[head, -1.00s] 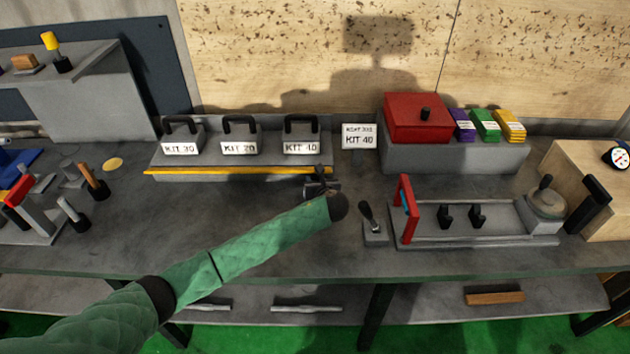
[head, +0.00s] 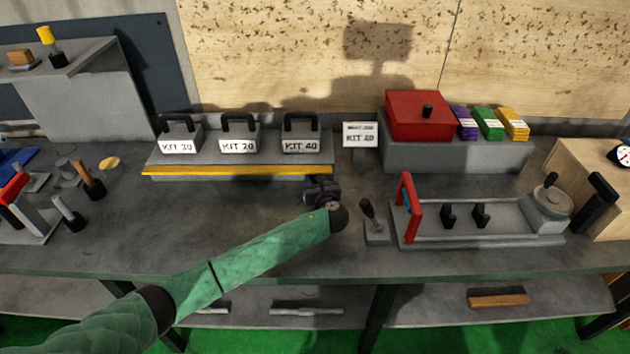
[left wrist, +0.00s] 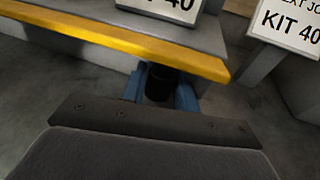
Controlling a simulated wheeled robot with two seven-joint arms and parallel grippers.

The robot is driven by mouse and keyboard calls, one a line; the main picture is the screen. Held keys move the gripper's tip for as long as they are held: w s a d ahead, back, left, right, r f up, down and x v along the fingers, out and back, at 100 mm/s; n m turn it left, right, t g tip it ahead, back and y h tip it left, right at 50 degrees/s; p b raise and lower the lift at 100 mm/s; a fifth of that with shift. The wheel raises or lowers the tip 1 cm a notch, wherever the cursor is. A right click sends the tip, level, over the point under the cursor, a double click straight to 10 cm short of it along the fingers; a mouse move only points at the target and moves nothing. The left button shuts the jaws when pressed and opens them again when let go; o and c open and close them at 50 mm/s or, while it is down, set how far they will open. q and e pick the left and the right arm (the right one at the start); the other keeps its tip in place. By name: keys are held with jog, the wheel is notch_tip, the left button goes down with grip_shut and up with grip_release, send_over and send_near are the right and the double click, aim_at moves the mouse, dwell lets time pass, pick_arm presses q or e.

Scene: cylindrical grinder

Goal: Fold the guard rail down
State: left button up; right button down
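The guard rail appears to be the yellow bar (head: 220,171) along the front edge of the grey kit rack; it also crosses the left wrist view (left wrist: 120,43). My left gripper (head: 322,186) is in front of the rail's right end, over the bench. In the left wrist view its two blue fingers (left wrist: 161,92) stand on either side of a dark, round, knob-like piece (left wrist: 159,84) just below the rail. I cannot tell whether the fingers press on it or are slightly apart. My right gripper is not in view.
Kit boxes with black handles (head: 239,136) stand on the rack. A sign (head: 360,135) is right of it. A lever (head: 369,216) and a fixture with a red frame (head: 411,207) stand right of my gripper.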

pick_arm(q)
jog(key=o, duration=0.3)
jog(key=shift+s, duration=0.15)
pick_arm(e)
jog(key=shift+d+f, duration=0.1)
pick_arm(q)
jog(key=shift+s+d, duration=0.15)
jog(key=shift+s, duration=0.2)
jog(key=b+v, duration=0.2)
jog(key=v, duration=0.3)
jog(key=shift+s+d, duration=0.1)
jog(key=shift+s, duration=0.3)
jog(key=shift+s+d+r, duration=0.1)
jog(key=shift+s+r, duration=0.1)
jog(key=shift+s, duration=0.25)
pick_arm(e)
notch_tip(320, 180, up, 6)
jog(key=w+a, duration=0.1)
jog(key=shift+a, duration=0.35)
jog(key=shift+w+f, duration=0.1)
